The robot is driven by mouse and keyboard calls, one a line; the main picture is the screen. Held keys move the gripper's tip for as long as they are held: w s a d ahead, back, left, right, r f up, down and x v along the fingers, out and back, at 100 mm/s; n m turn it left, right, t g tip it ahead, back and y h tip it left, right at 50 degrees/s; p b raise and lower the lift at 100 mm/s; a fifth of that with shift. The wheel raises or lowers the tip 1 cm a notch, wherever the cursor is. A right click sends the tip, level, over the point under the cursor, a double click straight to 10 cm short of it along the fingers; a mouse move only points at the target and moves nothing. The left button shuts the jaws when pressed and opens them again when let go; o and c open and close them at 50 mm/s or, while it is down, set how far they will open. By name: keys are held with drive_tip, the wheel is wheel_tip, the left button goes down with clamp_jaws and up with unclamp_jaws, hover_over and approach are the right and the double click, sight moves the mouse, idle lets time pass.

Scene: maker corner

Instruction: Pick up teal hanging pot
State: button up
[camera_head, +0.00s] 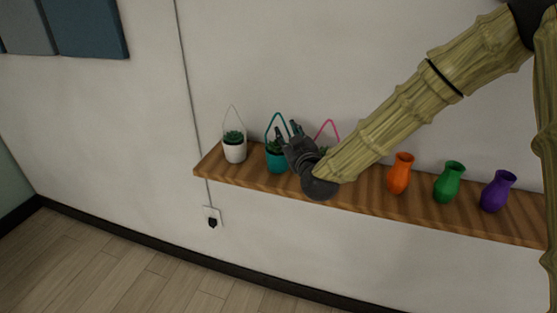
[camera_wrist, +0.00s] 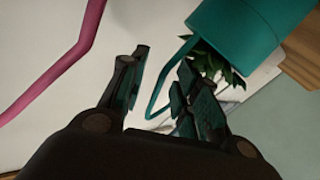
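The teal hanging pot (camera_head: 278,162) stands upright on the wooden shelf, with a green plant and a thin teal loop handle. My gripper (camera_head: 289,130) is just right of its handle and plant, with the fingers apart. In the wrist view the teal pot (camera_wrist: 238,28) appears upside down at the upper right. There my gripper (camera_wrist: 162,64) is open, and part of the teal handle shows in the gap between the fingers, nearer the right one. I cannot tell whether the finger touches the handle.
On the shelf (camera_head: 355,198), a white hanging pot (camera_head: 235,152) stands left of the teal one. A pot with a pink handle (camera_head: 331,124) is mostly hidden behind my gripper and arm. Orange (camera_head: 400,175), green (camera_head: 447,183) and purple (camera_head: 496,192) vases stand farther right.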

clamp_jaws()
drive_tip(key=shift+r, duration=0.1)
